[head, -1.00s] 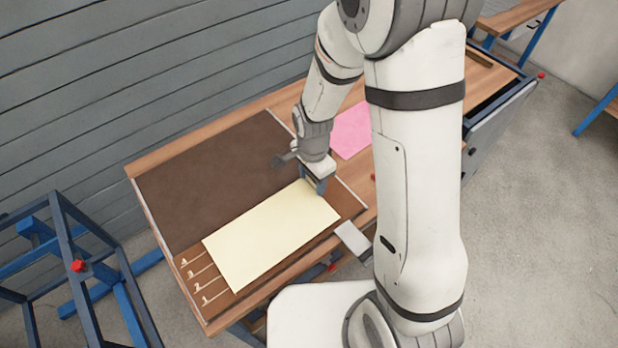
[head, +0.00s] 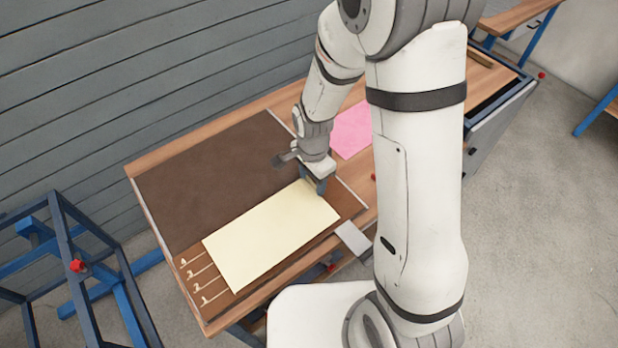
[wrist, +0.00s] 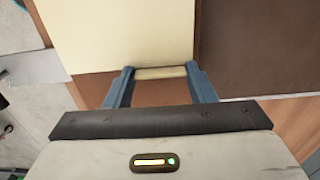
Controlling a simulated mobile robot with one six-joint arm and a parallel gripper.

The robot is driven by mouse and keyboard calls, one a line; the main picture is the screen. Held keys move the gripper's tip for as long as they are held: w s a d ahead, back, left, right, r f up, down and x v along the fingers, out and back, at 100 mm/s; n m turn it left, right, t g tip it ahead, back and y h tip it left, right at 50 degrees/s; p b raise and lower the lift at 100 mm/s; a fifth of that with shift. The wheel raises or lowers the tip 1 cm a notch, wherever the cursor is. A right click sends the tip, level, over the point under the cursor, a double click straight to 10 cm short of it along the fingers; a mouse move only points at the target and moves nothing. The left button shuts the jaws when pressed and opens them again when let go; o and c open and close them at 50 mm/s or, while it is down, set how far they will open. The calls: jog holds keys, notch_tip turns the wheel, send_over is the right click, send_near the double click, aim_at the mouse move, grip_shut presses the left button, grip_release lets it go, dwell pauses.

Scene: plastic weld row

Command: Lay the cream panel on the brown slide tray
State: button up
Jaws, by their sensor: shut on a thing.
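The cream panel (head: 270,235) lies flat over the front part of the brown slide tray (head: 210,180), and the tray's dark surface shows behind it. I cannot tell whether its whole underside touches the tray. My gripper (head: 320,188) is at the panel's right end, pointing down. In the wrist view, the blue fingers of my gripper (wrist: 161,78) are shut on a narrow cream strip at the edge of the cream panel (wrist: 125,30). The dark brown tray surface (wrist: 260,45) shows beside it.
A pink sheet (head: 351,130) lies on the bench right of my gripper. A grey plate (head: 353,238) sits at the front edge. A blue frame (head: 75,260) stands at left.

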jog(key=shift+f+b, duration=0.35)
jog(key=shift+f, duration=0.05)
dwell(0.4)
jog(key=o, duration=1.4)
jog(key=shift+r, duration=0.1)
jog(key=shift+r+p, duration=2.45)
jog(key=shift+r, duration=0.95)
